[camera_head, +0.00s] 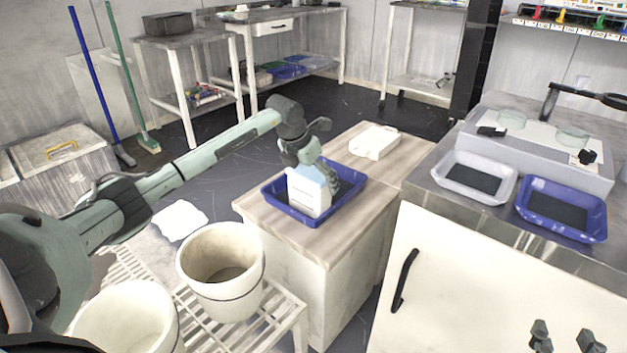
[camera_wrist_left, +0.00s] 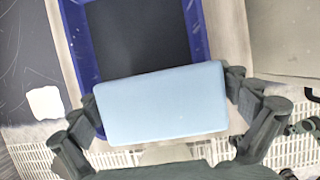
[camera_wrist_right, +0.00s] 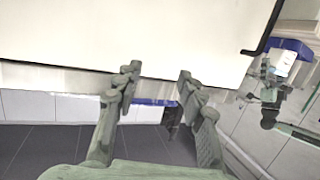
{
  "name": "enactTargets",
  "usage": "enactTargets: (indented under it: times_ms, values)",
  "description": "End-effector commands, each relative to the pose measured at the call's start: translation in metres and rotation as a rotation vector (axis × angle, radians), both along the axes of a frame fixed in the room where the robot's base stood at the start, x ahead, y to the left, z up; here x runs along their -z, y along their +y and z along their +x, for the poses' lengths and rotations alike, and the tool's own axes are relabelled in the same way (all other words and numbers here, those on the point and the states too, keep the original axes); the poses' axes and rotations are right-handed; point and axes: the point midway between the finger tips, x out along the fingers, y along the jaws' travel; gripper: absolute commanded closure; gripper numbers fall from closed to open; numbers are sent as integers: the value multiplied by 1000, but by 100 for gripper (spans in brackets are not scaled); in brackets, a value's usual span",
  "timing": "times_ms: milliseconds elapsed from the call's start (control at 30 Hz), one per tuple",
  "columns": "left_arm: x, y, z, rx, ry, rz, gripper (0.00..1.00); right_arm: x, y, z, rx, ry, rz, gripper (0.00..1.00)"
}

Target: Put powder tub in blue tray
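The powder tub (camera_head: 307,192), white with a light blue top, is upright at the near part of the blue tray (camera_head: 349,189) on the wood-topped cabinet. I cannot tell whether its base touches the tray floor. My left gripper (camera_head: 309,164) is above the tub. In the left wrist view its fingers (camera_wrist_left: 162,95) press the two sides of the tub's blue top (camera_wrist_left: 162,104), with the dark tray floor (camera_wrist_left: 135,38) beyond. My right gripper (camera_head: 565,342) is open and empty in front of the white cabinet door, also seen in the right wrist view (camera_wrist_right: 158,78).
A second blue tray (camera_head: 561,211) and a white tray (camera_head: 474,178) stand on the steel bench at right. A white block (camera_head: 374,142) lies behind the tub's tray. Two cream buckets (camera_head: 221,271) stand on a slatted rack at near left. A black door handle (camera_head: 404,280) sticks out.

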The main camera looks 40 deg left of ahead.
Motion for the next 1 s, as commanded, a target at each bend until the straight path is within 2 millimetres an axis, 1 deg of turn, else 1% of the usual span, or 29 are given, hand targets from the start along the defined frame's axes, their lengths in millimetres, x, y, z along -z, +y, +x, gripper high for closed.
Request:
enactTargets:
  times_ms: [167, 267, 367, 433, 700, 800, 1000]
  values:
    - [-1, 0, 0, 0, 0, 0, 0, 0, 0, 0, 0, 1, 0, 60]
    - [-5, 1, -1, 0, -2, 1, 0, 0, 0, 0, 0, 5, -1, 60]
    - [-17, 2, -5, 1, -3, 1, 0, 4, -2, -1, 4, 22, -9, 60]
    - [-29, 2, -11, 1, -3, 3, 0, 16, -8, -4, 15, 71, -28, 60]
    - [-82, 3, -33, 1, -4, 2, 0, 37, -23, -10, 40, 173, -73, 60]
    - [-97, 4, -39, 0, -3, 2, 0, 42, -26, -11, 47, 199, -84, 60]
    - [-110, 4, -45, 1, 0, 1, 0, 47, -30, -14, 54, 226, -94, 60]
